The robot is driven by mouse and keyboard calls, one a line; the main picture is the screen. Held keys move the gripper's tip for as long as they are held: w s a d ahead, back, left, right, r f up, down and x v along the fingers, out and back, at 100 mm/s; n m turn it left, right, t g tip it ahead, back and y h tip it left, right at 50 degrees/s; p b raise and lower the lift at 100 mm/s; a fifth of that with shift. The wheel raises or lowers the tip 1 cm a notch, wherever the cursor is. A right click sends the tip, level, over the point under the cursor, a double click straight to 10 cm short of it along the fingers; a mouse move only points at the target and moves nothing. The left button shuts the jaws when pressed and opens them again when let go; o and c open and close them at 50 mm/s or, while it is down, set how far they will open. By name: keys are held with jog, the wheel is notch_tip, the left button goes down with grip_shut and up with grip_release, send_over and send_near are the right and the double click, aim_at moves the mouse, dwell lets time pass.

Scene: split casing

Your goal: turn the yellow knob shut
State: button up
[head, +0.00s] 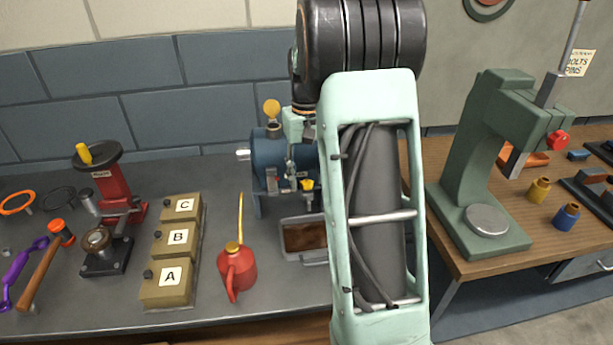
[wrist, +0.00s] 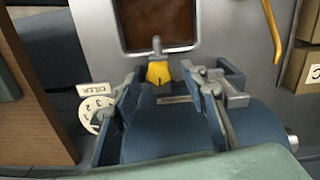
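The yellow knob (head: 307,184) sits low on the front of a blue casing (head: 262,150) at the back of the grey bench. In the wrist view the knob (wrist: 159,72) is near the middle, with a small grey stem on its far side. My gripper (wrist: 159,77) is open, with one finger to each side of the knob and gaps between. I cannot tell whether the fingertips are level with it in depth. In the head view my arm hides the casing's right part, and my gripper's fingers are hard to make out.
A grey tray with brown contents (head: 287,253) stands below the knob. A red oil can (head: 237,270) and boxes marked A, B and C (head: 167,285) stand left of it. A green press (head: 470,160) stands on the wooden bench to the right. A round numbered tag (wrist: 95,112) hangs near my left finger.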

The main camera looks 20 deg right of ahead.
jog(key=shift+f, duration=0.3)
grip_shut()
jog(key=shift+m, duration=0.3)
jog(key=m+p, duration=0.1)
jog(key=m, duration=0.3)
jog(key=shift+m, duration=0.3)
jog(key=m+p, duration=0.1)
jog(key=m, duration=0.4)
jog(key=shift+d+p, duration=0.1)
jog(key=shift+p, duration=0.2)
jog(key=shift+m, duration=0.3)
